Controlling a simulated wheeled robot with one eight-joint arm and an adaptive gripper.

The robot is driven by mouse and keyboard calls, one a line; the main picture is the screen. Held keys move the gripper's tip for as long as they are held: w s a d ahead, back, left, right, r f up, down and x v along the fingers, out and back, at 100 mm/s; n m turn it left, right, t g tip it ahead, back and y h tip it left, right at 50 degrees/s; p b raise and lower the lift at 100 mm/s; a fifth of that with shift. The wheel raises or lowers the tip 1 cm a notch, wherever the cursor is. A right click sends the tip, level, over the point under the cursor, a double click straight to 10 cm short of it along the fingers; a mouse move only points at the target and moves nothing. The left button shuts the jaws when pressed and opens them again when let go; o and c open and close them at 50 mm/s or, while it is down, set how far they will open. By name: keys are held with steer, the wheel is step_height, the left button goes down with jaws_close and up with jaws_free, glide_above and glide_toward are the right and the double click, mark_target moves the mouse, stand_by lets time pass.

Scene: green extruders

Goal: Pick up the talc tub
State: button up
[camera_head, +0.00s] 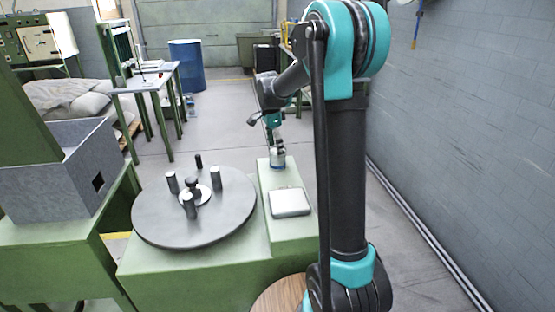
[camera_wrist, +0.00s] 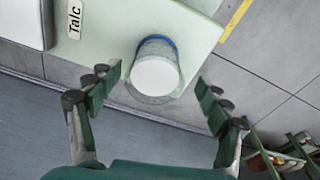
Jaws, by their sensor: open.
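The talc tub (camera_head: 278,161) is a small white cylinder with a blue band, standing near the far end of a green ledge. In the wrist view its round white top (camera_wrist: 156,75) shows with the blue edge behind it. A label reading "Talc" (camera_wrist: 74,19) lies on the green surface beside it. My gripper (camera_head: 279,146) is over the tub and partly hides it in the head view. In the wrist view my gripper (camera_wrist: 160,79) is open, with one finger on each side of the tub in the picture. I see no clear contact; how low the fingertips reach is hard to tell.
A silver-white flat box (camera_head: 289,202) sits on the same ledge, nearer. A round grey turntable (camera_head: 225,222) with several dark cylinders is at left. A grey bin (camera_head: 50,185) stands further left. A wall (camera_head: 470,130) runs along the right.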

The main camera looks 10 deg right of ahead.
steer(key=shift+s+d+f, duration=0.1)
steer(key=shift+d+f, duration=0.1)
steer(key=shift+f, duration=0.75)
steer(key=shift+d+f, duration=0.2)
steer(key=shift+f, duration=0.75)
steer(key=shift+s+d+f, duration=0.1)
steer(key=shift+d+f, duration=0.1)
steer(key=shift+f, duration=0.75)
steer(key=shift+c, duration=0.3)
steer(key=c, duration=1.3)
steer(key=shift+r, duration=0.1)
steer(key=shift+c, duration=0.2)
